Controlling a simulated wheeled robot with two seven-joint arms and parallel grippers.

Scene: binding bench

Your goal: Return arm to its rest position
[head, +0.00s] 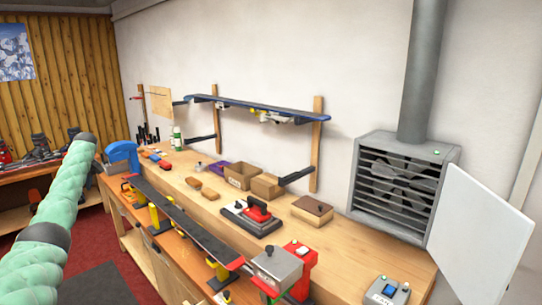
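My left arm (65,190), in a mint-green twisted cover with a dark band, rises from the lower left corner of the head view. Its upper end stands in front of the room's left side, left of the workbench (350,262). I cannot make out the fingers of my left gripper there, so whether it is open or shut does not show. No held object is visible. My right arm and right gripper are not in view.
A long dark ski or board (190,222) lies along the bench's front on supports. A red-and-grey machine (285,268), a black-and-red iron (250,215) and cardboard boxes (242,175) stand on the bench. A blue board (255,106) rests on wall brackets. Red floor (100,240) shows left of the bench.

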